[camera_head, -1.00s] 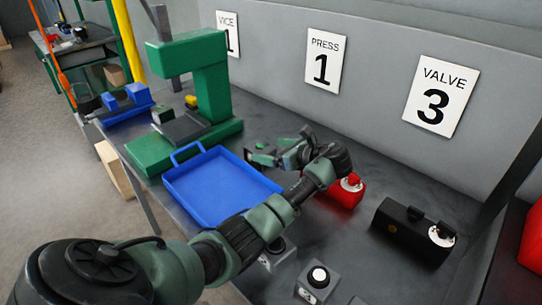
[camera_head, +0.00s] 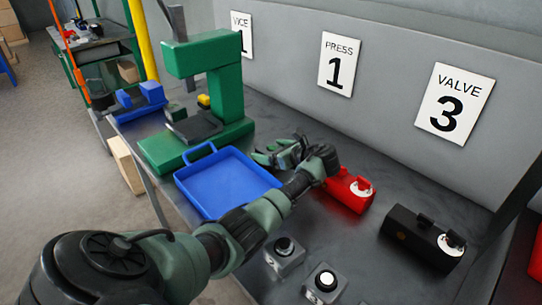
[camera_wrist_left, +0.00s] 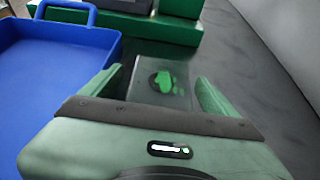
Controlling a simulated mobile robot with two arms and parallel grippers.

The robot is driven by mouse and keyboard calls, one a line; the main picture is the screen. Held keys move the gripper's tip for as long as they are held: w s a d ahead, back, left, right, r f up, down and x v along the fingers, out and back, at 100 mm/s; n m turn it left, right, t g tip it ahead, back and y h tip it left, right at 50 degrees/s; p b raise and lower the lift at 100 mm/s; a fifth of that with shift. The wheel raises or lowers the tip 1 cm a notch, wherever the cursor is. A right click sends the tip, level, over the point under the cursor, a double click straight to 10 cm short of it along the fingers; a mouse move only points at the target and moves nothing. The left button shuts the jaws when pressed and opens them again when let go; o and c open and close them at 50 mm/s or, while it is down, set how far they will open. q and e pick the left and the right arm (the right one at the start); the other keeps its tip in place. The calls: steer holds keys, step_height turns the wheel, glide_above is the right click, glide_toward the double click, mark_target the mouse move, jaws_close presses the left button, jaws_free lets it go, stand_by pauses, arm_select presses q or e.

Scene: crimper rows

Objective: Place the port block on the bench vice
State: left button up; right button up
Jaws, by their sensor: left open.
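A grey, flat-looking block with a dark round mark and a green patch (camera_wrist_left: 160,82) lies between my left fingers in the left wrist view; it appears to be the port block. My left gripper (camera_head: 270,156) is open over the bench, right of the blue tray; it also shows in the left wrist view (camera_wrist_left: 157,92), with one green finger on each side of the block. In the head view the gripper mostly hides the block. The blue bench vice (camera_head: 140,101) stands at the far left, beyond the green press. My right gripper is not in view.
The green press (camera_head: 229,95) stands between vice and gripper. A blue tray (camera_head: 225,186) lies in front of it. A red block (camera_head: 347,190), a black block (camera_head: 415,236) and grey button boxes (camera_head: 325,284) stand to the right. A wall runs behind the bench.

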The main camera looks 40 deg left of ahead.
mark_target(271, 148)
arm_select(q)
jaws_close()
steer(key=shift+w+r, duration=0.15)
steer(key=shift+r, duration=0.1)
steer(key=shift+r, duration=0.5)
step_height(271, 148, up, 19)
steer(key=b, duration=0.1)
steer(key=shift+f, duration=0.2)
